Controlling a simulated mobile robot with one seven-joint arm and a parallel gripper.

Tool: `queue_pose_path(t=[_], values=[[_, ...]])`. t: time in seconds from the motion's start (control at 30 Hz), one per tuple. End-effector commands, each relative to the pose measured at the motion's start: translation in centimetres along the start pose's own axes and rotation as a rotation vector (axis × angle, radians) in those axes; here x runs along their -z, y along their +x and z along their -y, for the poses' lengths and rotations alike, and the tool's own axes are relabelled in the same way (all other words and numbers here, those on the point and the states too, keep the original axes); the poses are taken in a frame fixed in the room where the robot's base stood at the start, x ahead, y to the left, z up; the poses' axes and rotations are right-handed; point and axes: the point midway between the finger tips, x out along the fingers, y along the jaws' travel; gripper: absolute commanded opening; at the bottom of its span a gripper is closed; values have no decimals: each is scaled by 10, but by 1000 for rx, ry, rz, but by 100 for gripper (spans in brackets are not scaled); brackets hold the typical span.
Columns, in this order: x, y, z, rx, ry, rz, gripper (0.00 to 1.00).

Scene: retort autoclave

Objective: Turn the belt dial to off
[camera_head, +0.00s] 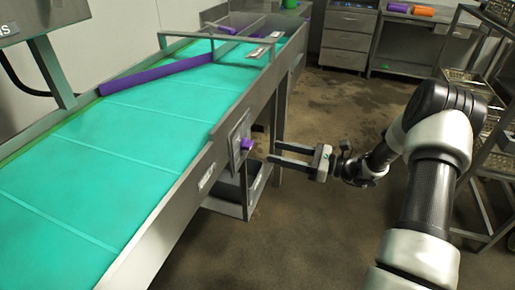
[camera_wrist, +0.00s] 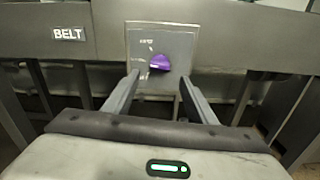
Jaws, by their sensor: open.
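The belt dial (camera_head: 246,144) is a small purple knob on a grey plate (camera_head: 238,133) on the side of the conveyor. In the wrist view the dial (camera_wrist: 160,62) sits in the middle of its plate (camera_wrist: 185,45), with small markings too blurred to read. My gripper (camera_head: 273,153) is open and empty, its two fingers pointing at the plate. In the wrist view the fingers (camera_wrist: 157,84) lie to the left and right of the dial, a little below it. They appear apart from the dial.
The conveyor's teal belt (camera_head: 110,135) fills the left. A BELT label (camera_wrist: 68,33) is left of the dial plate. A wire rack (camera_head: 485,115) stands at the right, and a drawer cabinet (camera_head: 348,38) at the back. The floor (camera_head: 330,100) between is clear.

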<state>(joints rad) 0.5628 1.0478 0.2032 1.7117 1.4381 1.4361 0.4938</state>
Motion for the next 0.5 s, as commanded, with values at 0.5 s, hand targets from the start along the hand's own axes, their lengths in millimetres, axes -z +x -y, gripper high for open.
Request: queue_pose_path(t=[0.5], values=[[0,76,0,-1,-1,0,52]])
